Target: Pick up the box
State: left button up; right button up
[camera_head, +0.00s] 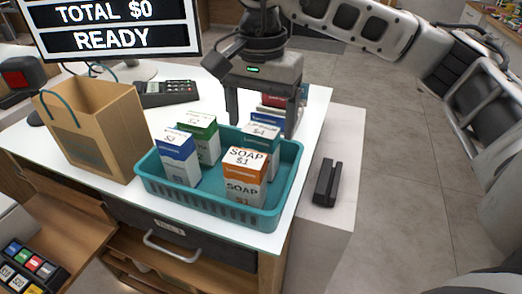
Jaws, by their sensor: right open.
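The picture does not tell which box is meant. My right gripper (261,115) points down with its fingers apart, over the back right of the basket, around or just above the blue-topped box; its jaws look empty. My left gripper does not show.
A paper bag (95,130) stands left of the basket. A card terminal (166,93) and a screen (110,30) are behind. A red item (272,101) lies behind my right gripper. A black device (327,183) is on the lower ledge at right. A drawer (185,238) is below.

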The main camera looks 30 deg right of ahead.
aim_at(261, 143)
jog(key=shift+s+f+p, duration=0.1)
jog(key=shift+f+p, duration=0.5)
jog(key=shift+f, duration=2.15)
jog(key=c, duration=1.1)
